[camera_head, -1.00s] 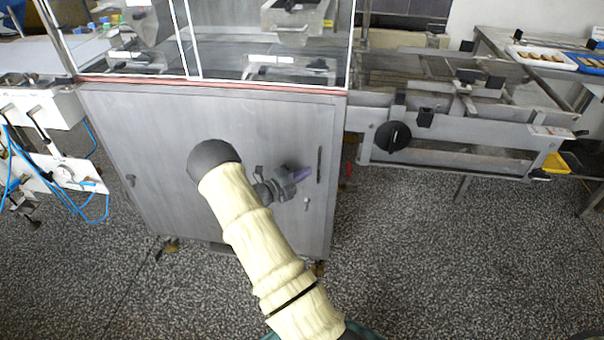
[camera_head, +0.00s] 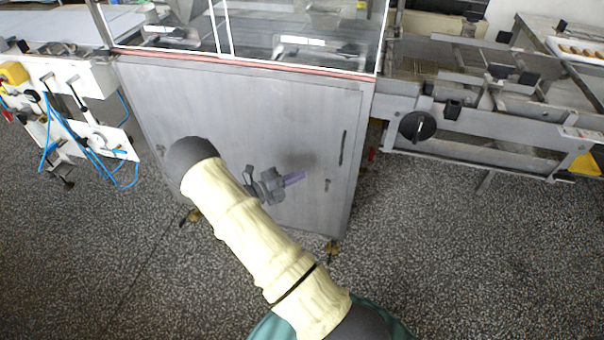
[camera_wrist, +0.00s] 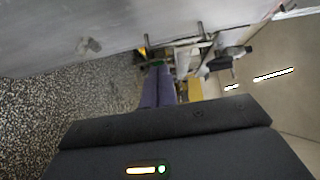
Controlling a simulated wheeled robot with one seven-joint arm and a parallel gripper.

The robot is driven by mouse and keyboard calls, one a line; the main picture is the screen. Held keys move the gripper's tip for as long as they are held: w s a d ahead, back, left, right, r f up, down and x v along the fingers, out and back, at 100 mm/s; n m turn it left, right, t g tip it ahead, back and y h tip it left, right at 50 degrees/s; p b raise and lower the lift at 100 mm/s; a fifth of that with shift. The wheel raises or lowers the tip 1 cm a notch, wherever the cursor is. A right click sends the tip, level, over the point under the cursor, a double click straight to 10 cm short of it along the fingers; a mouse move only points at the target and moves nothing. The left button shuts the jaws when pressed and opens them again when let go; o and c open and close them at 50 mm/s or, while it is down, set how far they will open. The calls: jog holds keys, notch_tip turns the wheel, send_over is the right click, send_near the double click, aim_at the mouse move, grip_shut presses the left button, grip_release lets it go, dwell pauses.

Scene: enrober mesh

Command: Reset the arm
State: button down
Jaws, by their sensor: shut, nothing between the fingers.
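My gripper (camera_head: 291,179) shows in the head view in front of the grey cabinet door, past the bend of my cream-sleeved arm. Its purple-grey fingers point right and are shut with nothing between them. In the wrist view the fingers (camera_wrist: 158,88) show as a narrow purple pair held together, reaching up from the dark gripper body. Part of the gripper's wrist is hidden behind my arm in the head view.
The grey machine cabinet (camera_head: 240,100) stands close in front, with clear panels above. A conveyor frame (camera_head: 480,125) with a black knob (camera_head: 417,126) runs right. A white unit with blue hoses (camera_head: 90,110) stands left. Speckled floor (camera_head: 450,260) is free at right.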

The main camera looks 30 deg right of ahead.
dwell(0.4)
jog(key=s+a+r+m+g+y, duration=0.2)
jog(key=s+a+r+m+y, duration=0.15)
jog(key=s+m+y, duration=0.4)
jog(key=s+a+r+m+g+y, duration=0.2)
jog(key=s+a+m+y, duration=0.25)
jog(key=m, duration=0.65)
jog(key=s+a+r+m+t+y, duration=0.65)
jog(key=a+r+m, duration=0.3)
jog(key=m, duration=0.75)
jog(key=w+p+v, duration=0.2)
jog(key=p+v, duration=0.8)
jog(key=p, duration=0.1)
jog(key=w+a+r+p+v, duration=0.1)
jog(key=w+p+v, duration=0.1)
jog(key=p+v, duration=0.9)
jog(key=shift+w+a+r+p, duration=0.15)
jog(key=shift+r+p, duration=0.05)
jog(key=shift+p, duration=0.25)
jog(key=shift+m+h, duration=0.25)
